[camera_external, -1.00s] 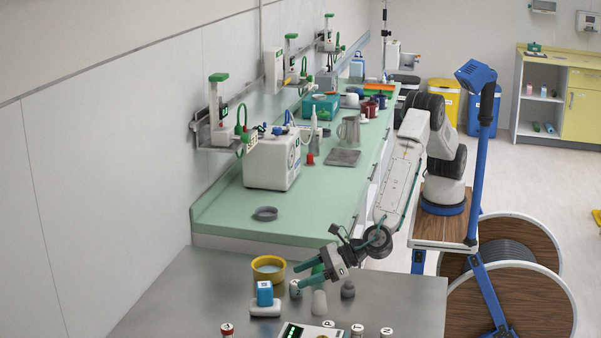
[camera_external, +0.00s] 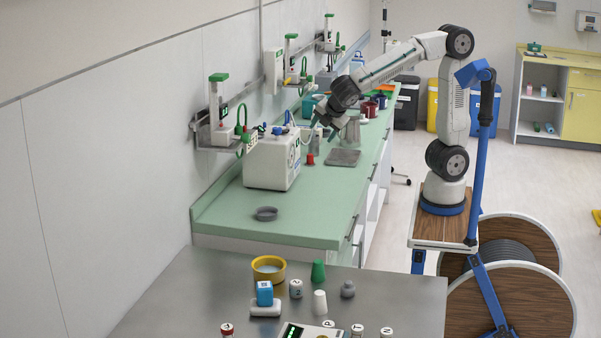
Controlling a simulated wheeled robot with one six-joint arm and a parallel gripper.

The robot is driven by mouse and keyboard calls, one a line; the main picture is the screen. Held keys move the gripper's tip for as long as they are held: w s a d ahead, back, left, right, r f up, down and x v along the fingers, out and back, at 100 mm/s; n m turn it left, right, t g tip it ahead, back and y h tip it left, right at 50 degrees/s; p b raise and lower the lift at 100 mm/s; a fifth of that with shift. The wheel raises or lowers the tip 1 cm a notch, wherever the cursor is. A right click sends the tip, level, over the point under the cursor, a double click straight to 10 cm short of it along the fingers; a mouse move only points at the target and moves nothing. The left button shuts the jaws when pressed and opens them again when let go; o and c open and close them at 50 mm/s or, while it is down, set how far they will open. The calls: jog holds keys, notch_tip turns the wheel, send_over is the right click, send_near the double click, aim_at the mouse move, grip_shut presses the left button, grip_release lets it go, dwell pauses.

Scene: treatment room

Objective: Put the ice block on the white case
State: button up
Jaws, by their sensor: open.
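The blue ice block (camera_external: 265,293) rests upright on top of the white case (camera_external: 266,310), on the grey metal table at the front. Nothing of mine touches either one. The case's top is partly covered by the block. My gripper (camera_external: 322,135) is open and empty. It is raised over the green counter, beyond the table and well apart from the block, near the white machine and a metal jug.
On the metal table (camera_external: 190,300), a yellow bowl (camera_external: 268,270) stands behind the block. A green cone (camera_external: 318,271), a white cone (camera_external: 320,303) and small weights stand to the right. The white machine (camera_external: 272,161) and a dark ring (camera_external: 266,213) are on the green counter.

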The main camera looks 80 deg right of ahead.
jog(key=s+d+m+g+y, duration=0.25)
jog(key=s+d+m, duration=0.55)
jog(key=s+d, duration=0.5)
jog(key=s+f+m+g+y, duration=0.1)
jog(key=s+m, duration=0.5)
jog(key=s, duration=0.6)
notch_tip(320, 180, down, 2)
jog(key=shift+f+m+g+y, duration=0.25)
jog(key=shift+m+g+y, duration=0.15)
jog(key=shift+y, duration=0.45)
